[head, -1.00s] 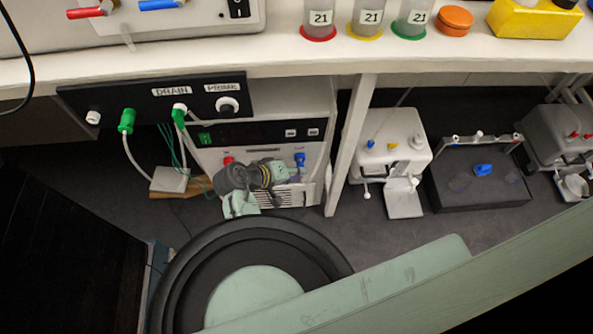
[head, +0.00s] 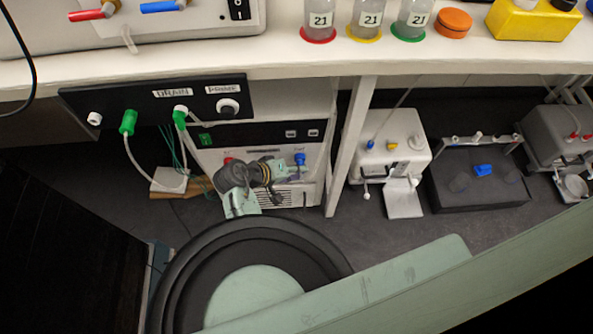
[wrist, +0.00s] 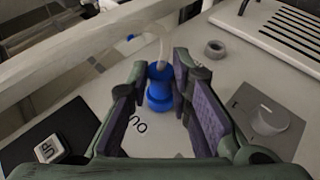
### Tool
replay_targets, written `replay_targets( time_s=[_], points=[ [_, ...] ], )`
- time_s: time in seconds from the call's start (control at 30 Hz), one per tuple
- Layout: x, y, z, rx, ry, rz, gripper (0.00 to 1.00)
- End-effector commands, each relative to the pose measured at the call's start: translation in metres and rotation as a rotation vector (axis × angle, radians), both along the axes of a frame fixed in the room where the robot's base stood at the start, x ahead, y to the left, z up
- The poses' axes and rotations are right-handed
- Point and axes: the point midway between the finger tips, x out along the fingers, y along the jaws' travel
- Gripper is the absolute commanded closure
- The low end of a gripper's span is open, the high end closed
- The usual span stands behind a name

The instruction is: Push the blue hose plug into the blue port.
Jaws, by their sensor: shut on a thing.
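My gripper (wrist: 160,78) is shut on the blue hose plug (wrist: 159,70), holding it between the purple-padded fingertips. A clear hose rises from the plug. The blue port (wrist: 159,98) is directly beside the plug, on the pale front panel, and lines up with it in the wrist view. The two look touching or nearly so; I cannot tell how far the plug is in. In the head view my gripper (head: 280,173) is at the panel of the white unit, just below the blue port (head: 300,158). The plug is hard to make out there.
A red port (head: 228,161) is left of the blue one on the same unit.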

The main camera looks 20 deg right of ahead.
Motion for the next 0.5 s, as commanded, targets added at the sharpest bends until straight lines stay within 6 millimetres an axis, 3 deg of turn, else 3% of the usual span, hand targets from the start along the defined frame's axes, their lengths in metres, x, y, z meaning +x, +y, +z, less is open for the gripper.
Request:
replay_targets(
  time_s=[0.37,0.4,0.5],
  points=[
    [0.0042,-0.0011,0.0002,0.0,-0.001,0.001,1.0],
    [0.0042,-0.0012,0.0003,0.0,-0.001,0.0,0.78],
    [0.0041,-0.0012,0.0003,0.0,-0.001,0.0,0.72]
  ],
)
